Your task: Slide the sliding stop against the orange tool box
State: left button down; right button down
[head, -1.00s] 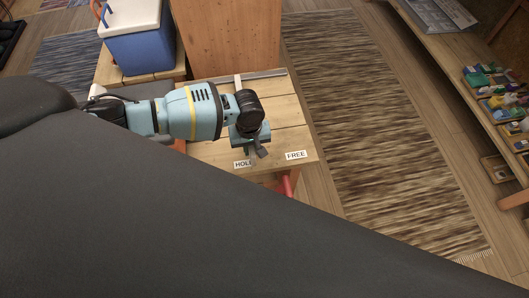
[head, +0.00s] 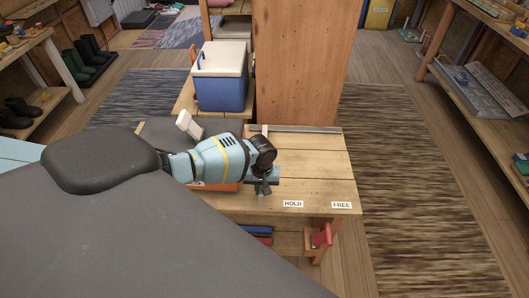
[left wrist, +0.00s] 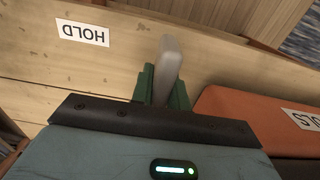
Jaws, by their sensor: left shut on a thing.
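The orange tool box (left wrist: 245,108) lies just right of the fingers in the wrist view. In the head view, only a strip of the box (head: 216,187) shows under my left arm. Whether the stop touches the box is hidden. My right gripper is out of view.
The wooden table (head: 318,165) has a HOLD label (head: 293,204) and a FREE label (head: 341,205) at its front edge. A metal rail (head: 305,128) runs along its back. A blue cooler (head: 222,85) and a tall wooden panel (head: 295,65) stand behind. The right tabletop is clear.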

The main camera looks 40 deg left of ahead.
pick_arm(q)
jog(key=shift+s+a+f, duration=0.1)
jog(key=shift+s+a, duration=0.05)
jog(key=shift+s, duration=0.05)
jog(key=c, duration=1.5)
grip_release()
jog(key=shift+o, duration=0.7)
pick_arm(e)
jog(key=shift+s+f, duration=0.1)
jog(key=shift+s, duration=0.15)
pick_arm(q)
jog(key=shift+w, duration=0.1)
